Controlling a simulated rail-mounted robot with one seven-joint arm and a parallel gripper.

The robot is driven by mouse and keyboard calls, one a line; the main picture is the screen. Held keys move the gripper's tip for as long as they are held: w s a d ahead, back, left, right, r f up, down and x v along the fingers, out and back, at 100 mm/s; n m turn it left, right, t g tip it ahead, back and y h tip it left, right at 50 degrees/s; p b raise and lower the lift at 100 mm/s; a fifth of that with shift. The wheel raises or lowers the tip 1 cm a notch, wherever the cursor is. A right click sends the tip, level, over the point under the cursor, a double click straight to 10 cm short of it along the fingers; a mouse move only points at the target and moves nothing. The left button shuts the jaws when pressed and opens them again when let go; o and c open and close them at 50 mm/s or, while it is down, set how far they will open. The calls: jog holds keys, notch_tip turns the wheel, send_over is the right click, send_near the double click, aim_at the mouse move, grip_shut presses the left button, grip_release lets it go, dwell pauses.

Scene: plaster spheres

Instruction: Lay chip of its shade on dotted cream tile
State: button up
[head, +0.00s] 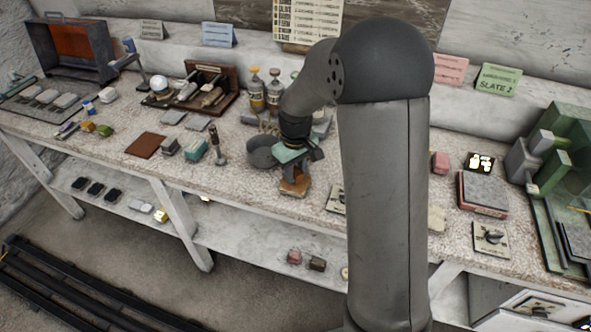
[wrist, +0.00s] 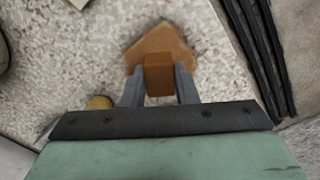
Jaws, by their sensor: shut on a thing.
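My gripper (head: 297,170) is over the front middle of the speckled bench and points down. In the wrist view its two fingers (wrist: 158,88) are shut on an orange-brown block-like chip (wrist: 158,74). An orange-brown tile (wrist: 160,42) lies beyond and below the chip; I cannot tell whether they touch. The brown tile also shows under my gripper in the head view (head: 293,188). A cream tile with a dark mark (head: 490,238) lies at the right of the bench. Another pale tile (head: 336,200) is partly hidden by my arm. I cannot make out dots on either.
A round grey bowl (head: 262,152) stands just left of my gripper. A dark brown mat (head: 146,145) and small blocks lie further left. A stone slab (head: 482,190) and green machine (head: 570,150) are at the right. The bench's front edge is close.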

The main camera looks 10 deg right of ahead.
jog(key=shift+f+b, duration=0.45)
jog(key=shift+f, duration=0.2)
jog(key=o, duration=1)
jog(key=shift+r, duration=0.15)
jog(key=shift+r+p, duration=1.4)
jog(key=shift+r, duration=0.5)
